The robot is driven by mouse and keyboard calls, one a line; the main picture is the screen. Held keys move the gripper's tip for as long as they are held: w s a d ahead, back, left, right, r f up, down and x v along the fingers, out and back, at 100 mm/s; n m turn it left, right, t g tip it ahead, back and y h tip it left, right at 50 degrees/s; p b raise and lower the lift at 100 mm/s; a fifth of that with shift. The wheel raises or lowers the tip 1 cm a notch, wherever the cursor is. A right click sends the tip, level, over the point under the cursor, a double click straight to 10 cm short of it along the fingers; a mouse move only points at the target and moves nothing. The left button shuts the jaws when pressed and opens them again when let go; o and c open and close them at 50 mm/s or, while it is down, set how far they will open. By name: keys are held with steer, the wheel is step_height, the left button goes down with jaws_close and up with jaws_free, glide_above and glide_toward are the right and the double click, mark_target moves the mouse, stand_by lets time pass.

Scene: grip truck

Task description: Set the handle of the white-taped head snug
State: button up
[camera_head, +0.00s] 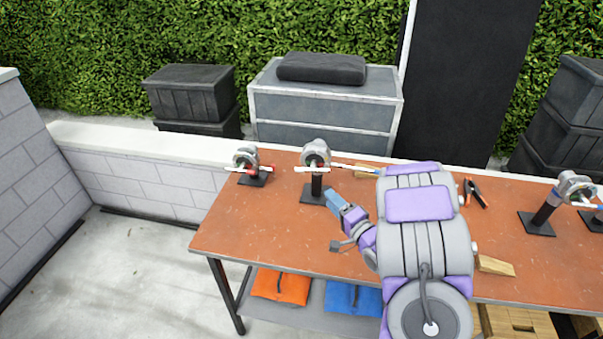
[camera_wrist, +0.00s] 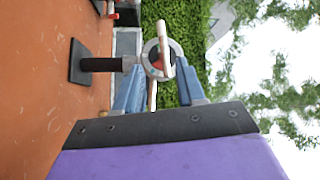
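A round metal head (camera_head: 316,153) stands on a black post with a square base near the back edge of the table. A pale, whitish bar handle (camera_head: 311,169) crosses its front; I take it as the white-taped one. In the wrist view, which is turned sideways, the handle (camera_wrist: 163,42) runs across the round head (camera_wrist: 152,60), slightly tilted. My gripper (camera_head: 331,194) is just in front of the post, below the head. In the wrist view its blue fingers (camera_wrist: 160,70) are spread apart, with the head showing between and beyond them. They hold nothing that I can see.
A similar head (camera_head: 246,158) with red marks stands to the left. Others (camera_head: 572,187) stand at the far right. Black-and-orange pliers (camera_head: 474,193) and wood blocks (camera_head: 495,265) lie on the brown table (camera_head: 260,225). Its front left is clear.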

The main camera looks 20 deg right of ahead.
mark_target(304, 170)
steer(key=w+a+b, duration=0.1)
steer(key=w, duration=0.4)
steer(key=w+b, duration=0.2)
steer(key=w, duration=0.3)
steer(key=w+a+r+b, duration=0.1)
steer(key=w, duration=0.4)
steer(key=shift+w+a, duration=0.2)
steer(key=shift+a, duration=0.15)
jaws_close()
